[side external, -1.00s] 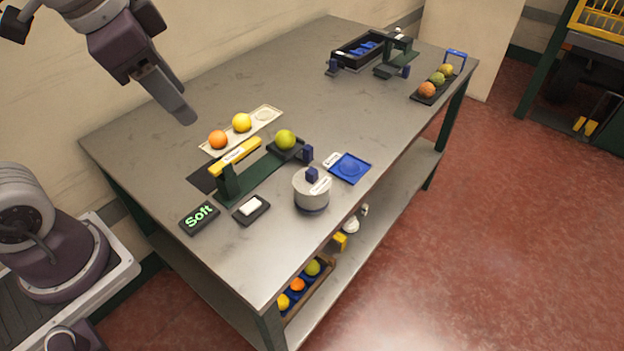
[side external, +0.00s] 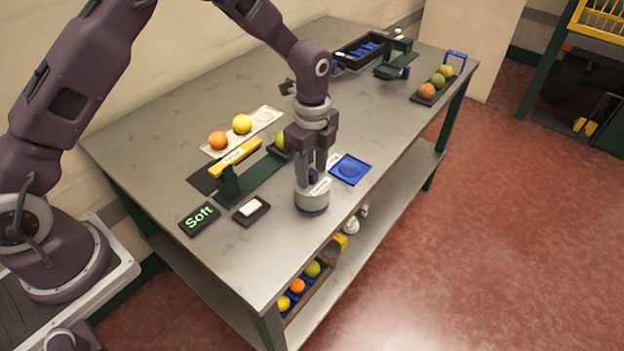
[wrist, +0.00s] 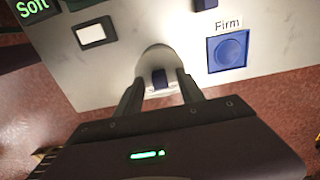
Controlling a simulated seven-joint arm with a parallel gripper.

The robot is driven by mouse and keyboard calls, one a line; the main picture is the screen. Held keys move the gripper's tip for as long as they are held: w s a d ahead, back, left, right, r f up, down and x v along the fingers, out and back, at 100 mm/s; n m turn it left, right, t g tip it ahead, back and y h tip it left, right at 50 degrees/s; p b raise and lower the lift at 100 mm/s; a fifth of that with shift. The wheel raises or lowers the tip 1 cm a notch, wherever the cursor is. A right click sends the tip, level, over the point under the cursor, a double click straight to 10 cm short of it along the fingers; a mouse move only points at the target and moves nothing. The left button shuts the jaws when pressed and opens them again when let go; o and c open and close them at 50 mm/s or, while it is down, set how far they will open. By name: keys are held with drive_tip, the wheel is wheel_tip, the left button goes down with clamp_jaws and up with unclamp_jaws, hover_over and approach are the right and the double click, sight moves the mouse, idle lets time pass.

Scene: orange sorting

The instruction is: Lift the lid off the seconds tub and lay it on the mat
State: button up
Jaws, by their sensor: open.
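The seconds tub (side external: 311,203) is a round grey tub near the table's front edge, with a light lid and a blue knob (wrist: 159,78) on top. My gripper (side external: 314,172) is above the tub, pointing down. Its fingers are open, one on each side of the knob; I cannot tell whether they touch it. In the wrist view the knob shows between the fingertips, and the rest of the tub is partly hidden by my gripper.
A blue square tray (side external: 350,169) lies right of the tub, by a "Firm" label (wrist: 228,26). A green-based device with a yellow bar (side external: 237,151), a "Soft" display (side external: 200,218) and a small white-topped pad (side external: 251,210) stand left. A fruit tray (side external: 217,149) lies behind.

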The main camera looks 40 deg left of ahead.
drive_tip(key=shift+f, duration=0.2)
drive_tip(key=shift+c, duration=0.4)
clamp_jaws()
